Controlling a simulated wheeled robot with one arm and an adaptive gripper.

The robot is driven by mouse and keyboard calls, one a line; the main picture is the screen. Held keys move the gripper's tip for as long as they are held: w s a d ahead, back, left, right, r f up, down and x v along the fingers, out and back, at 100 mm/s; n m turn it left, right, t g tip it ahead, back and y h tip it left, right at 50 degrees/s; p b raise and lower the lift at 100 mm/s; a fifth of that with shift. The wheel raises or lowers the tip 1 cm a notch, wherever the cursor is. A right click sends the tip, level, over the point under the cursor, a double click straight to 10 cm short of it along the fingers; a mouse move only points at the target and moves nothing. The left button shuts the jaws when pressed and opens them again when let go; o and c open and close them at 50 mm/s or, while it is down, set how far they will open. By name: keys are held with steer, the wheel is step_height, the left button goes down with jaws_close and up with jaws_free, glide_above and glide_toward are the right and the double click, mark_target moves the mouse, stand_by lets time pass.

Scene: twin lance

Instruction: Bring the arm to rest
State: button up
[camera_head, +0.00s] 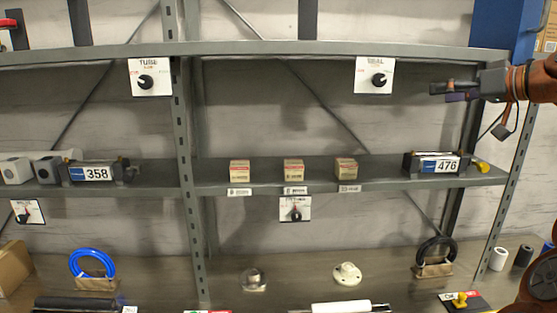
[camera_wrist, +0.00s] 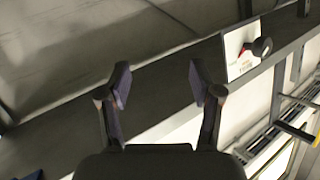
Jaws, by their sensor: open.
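My gripper (camera_head: 452,91) is at the right of the head view, in front of the shelving and below the top shelf, pointing left. In the wrist view my gripper (camera_wrist: 158,85) has its two fingers spread apart with nothing between them. My orange-brown arm reaches in from the right edge. A white panel with a dark knob (camera_wrist: 243,50) shows to the right of the fingers in the wrist view.
Knob panels TUBE (camera_head: 150,77) and SEAL (camera_head: 376,75) hang from the top shelf. Below are a blue coil (camera_head: 93,262), a white flange (camera_head: 347,273) and a black coil (camera_head: 434,252).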

steer(key=s+a+f+g, duration=0.35)
steer(key=a+f, duration=0.45)
steer(key=a, duration=0.4)
steer(key=s+a+f+g, duration=0.35)
steer(key=a+f, duration=0.35)
steer(key=a, duration=0.4)
steer(key=s+a+f+g+h, duration=0.25)
steer(key=s+a+f, duration=0.45)
steer(key=f, duration=0.4)
steer(key=s+d+f+m+g+h, duration=0.1)
steer(key=s+d+f+g+h, duration=0.1)
steer(key=s+f, duration=0.7)
steer(key=s+d+f+m+g+h+b, duration=0.1)
steer(key=s+d+f+g+h, duration=0.2)
steer(key=s+f, duration=0.6)
steer(key=s+d, duration=0.1)
steer(key=s, duration=0.6)
steer(key=shift+s+f+m, duration=0.3)
steer(key=shift+s+f, duration=0.1)
